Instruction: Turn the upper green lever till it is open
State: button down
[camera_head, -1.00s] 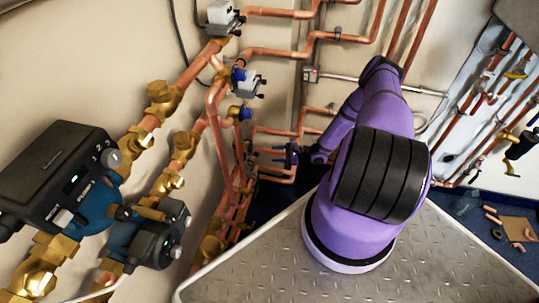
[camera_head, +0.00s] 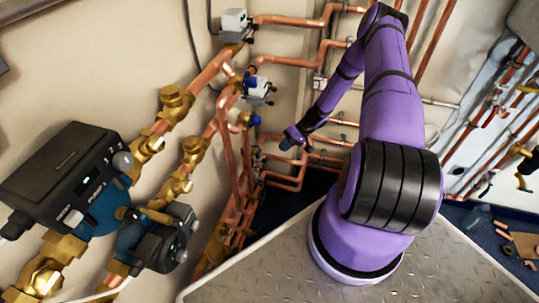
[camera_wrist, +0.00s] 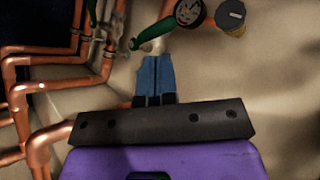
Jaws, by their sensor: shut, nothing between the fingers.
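A green lever (camera_wrist: 152,33) shows near the top of the wrist view, slanting up to the right. A second green piece (camera_wrist: 92,12) shows further left, cut by the top edge. I cannot tell which of them is the upper lever. My gripper (camera_wrist: 155,60) has its blue fingers together and empty, their tips just below the lower end of the slanted lever. I cannot tell whether they touch it. In the head view my gripper (camera_head: 291,138) is near the pipes in the corner, and no green lever can be made out there.
A round gauge (camera_wrist: 190,12) and a grey-capped fitting (camera_wrist: 232,16) sit right of the lever. Copper pipes (camera_wrist: 38,135) run along the left of the wrist view. In the head view a black pump (camera_head: 72,178) and brass valves stand at left.

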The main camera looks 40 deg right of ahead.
aim_at(266, 162)
jog(key=w+d+r+n+h, duration=0.25)
jog(key=r+n, duration=0.25)
jog(key=n, duration=0.3)
jog(key=w+a+f+h, duration=0.1)
jog(key=a+f, duration=0.6)
jog(key=f, duration=0.3)
jog(key=shift+w+a+f+g, duration=0.25)
jog(key=shift+a+g, duration=0.05)
jog(key=shift+g, duration=0.1)
jog(key=shift+h, duration=0.25)
jog(key=shift+s+a+f+n+t+h, duration=0.25)
jog(key=shift+s+a+f+t+h, duration=0.15)
jog(key=shift+a+h, duration=0.2)
jog(key=shift+s+a+f+n+t+h, duration=0.25)
jog(key=shift+s+a+t+h, duration=0.15)
jog(key=shift+s+a+h, duration=0.15)
